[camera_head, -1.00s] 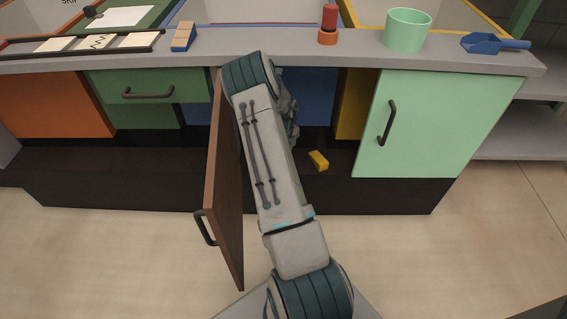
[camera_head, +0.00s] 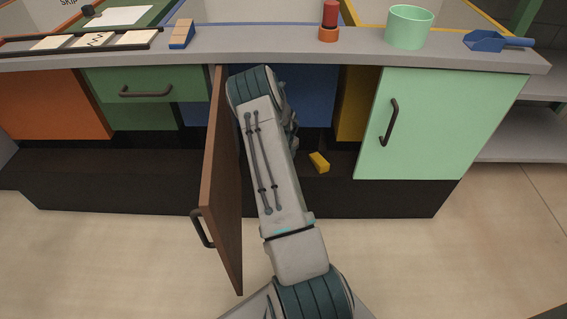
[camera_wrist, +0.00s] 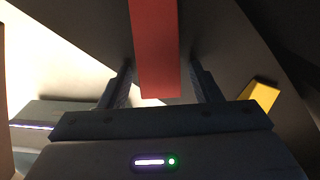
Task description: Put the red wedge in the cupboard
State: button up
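The red wedge (camera_wrist: 156,50) is between the two fingers of my gripper (camera_wrist: 161,75) in the wrist view. It runs out past the top edge of that picture. In the head view my arm hides the gripper and the wedge. The arm reaches into the dark opening of the cupboard (camera_head: 170,158), beside its brown door (camera_head: 224,190), which stands open to the left.
A yellow block (camera_head: 319,162) lies in the cupboard right of my arm; it also shows in the wrist view (camera_wrist: 260,94). A closed mint door (camera_head: 440,125) is at the right. The worktop (camera_head: 270,48) carries a mint cup (camera_head: 408,28) and a blue scoop (camera_head: 490,41).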

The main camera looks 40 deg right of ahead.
jog(key=shift+r, duration=0.1)
notch_tip(320, 180, up, 8)
jog(key=p, duration=0.3)
jog(key=shift+f, duration=0.2)
